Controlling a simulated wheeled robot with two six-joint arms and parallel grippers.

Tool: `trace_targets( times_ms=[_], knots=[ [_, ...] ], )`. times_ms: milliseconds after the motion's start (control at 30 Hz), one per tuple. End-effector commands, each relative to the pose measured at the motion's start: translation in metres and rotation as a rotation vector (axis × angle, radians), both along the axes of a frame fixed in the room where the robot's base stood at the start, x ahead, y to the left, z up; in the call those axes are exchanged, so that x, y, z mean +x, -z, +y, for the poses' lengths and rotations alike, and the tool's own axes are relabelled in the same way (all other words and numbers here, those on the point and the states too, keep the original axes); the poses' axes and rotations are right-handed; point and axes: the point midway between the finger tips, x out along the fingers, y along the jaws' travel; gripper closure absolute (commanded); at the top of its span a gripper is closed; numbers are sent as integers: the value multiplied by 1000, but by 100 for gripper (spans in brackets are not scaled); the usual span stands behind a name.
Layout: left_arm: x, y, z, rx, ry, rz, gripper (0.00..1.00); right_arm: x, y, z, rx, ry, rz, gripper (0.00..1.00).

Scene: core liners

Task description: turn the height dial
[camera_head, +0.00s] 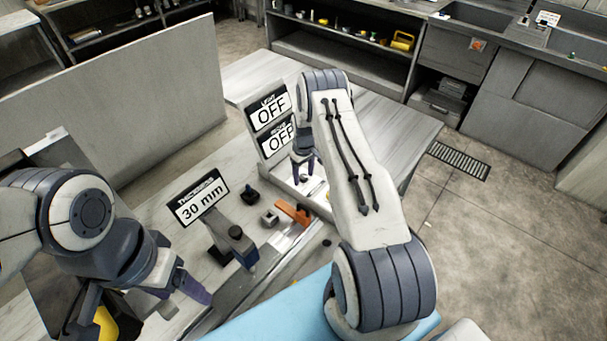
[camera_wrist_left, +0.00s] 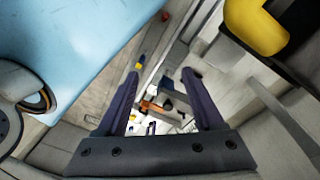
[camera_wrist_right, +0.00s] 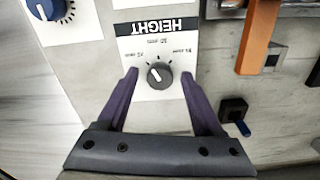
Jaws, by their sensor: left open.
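The height dial (camera_wrist_right: 159,75) is a dark round knob with a white pointer line, on a white plate under a black HEIGHT label (camera_wrist_right: 158,27). The label appears upside down in the right wrist view. My right gripper (camera_wrist_right: 160,90) is open, with its two purple fingers on either side of the dial and apart from it. In the head view my right gripper (camera_head: 306,170) points down in front of the OFF signs, and the dial is hard to make out there. My left gripper (camera_head: 185,290) is open and empty at the lower left; its fingers also show in the left wrist view (camera_wrist_left: 160,85).
A THICKNESS sign (camera_head: 199,200) reading 30 mm stands on the bench left of my right gripper. An orange lever (camera_head: 293,212) and a small dark block (camera_head: 250,196) sit near it. Two OFF signs (camera_head: 268,108) stand behind. A blue knob (camera_wrist_right: 50,8) is beside the height plate.

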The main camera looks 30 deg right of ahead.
Motion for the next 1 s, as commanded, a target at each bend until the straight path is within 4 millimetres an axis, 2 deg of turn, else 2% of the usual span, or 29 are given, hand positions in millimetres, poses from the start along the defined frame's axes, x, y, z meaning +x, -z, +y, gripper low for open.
trace_targets(
  times_ms=[33, 167, 367, 700, 833, 1000],
  knots=[
    [0, 0, 0, 0, 0, 0, 31, 0, 0, 0, 0, 0, 0, 50],
    [0, 0, 0, 0, 0, 0, 31, 0, 0, 0, 0, 1, 0, 100],
    [0, 7, 0, 0, -1, 0, 31, 0, 2, -1, 0, 22, 0, 100],
    [0, 57, 0, 0, -9, 1, 31, 0, 5, -1, 0, 327, 0, 100],
    [0, 64, 0, 0, -10, 1, 31, 0, 2, -1, 0, 414, 0, 100],
    [0, 64, 0, 0, -10, 1, 31, 0, -1, -1, 0, 441, 1, 100]
  ],
)
